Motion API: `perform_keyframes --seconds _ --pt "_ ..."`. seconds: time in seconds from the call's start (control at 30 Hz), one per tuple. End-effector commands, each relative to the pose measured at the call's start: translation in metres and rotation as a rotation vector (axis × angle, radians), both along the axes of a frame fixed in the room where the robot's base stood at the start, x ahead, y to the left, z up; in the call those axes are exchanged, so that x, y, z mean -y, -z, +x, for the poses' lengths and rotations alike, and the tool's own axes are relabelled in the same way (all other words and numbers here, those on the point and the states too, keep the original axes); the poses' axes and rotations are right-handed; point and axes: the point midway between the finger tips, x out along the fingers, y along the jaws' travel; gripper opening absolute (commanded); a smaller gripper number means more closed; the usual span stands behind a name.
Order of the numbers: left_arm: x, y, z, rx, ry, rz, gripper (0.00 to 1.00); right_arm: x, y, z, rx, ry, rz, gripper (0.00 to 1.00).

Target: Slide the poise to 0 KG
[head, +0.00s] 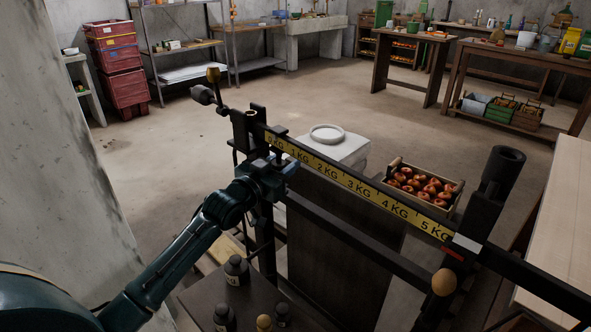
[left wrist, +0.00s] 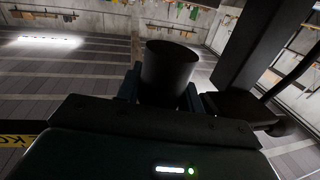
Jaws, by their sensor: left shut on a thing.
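The dark beam (head: 360,207) runs from upper left to lower right and carries a yellow scale strip (head: 345,178) marked in KG up to 5. A dark block that appears to be the poise (head: 242,130) is at the strip's zero end, beside the partly covered first label. My left gripper (head: 279,166) is just below that end of the beam. In the left wrist view, the gripper is shut on a dark cylinder (left wrist: 169,72), which seems to be part of the poise. Its exact join to the beam is hidden. My right gripper is not in view.
A crate of apples (head: 448,209) and a white plate (head: 327,133) sit beyond the beam. A dark upright cylinder (head: 502,168) rises near the beam's right part.

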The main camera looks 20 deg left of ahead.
Motion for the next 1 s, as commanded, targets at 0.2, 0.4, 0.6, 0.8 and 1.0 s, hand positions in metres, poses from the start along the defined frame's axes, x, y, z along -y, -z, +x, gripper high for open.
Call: perform_keyframes --seconds 0.2,0.4,0.6,0.8,1.0 --pt "-0.007 -0.002 0.001 0.002 -0.011 0.002 0.00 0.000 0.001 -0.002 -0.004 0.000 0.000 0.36" --pt "-0.007 -0.002 0.002 0.003 -0.012 0.003 0.48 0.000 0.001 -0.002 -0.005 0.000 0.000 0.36" --pt "-0.005 -0.002 0.001 0.002 -0.009 0.002 0.59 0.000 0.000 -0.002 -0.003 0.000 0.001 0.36" --pt "-0.004 -0.001 0.000 0.002 -0.007 0.001 0.59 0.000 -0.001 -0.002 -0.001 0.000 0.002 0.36" --pt "-0.007 0.000 -0.021 0.000 -0.006 0.002 0.59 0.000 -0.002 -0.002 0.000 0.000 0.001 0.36"
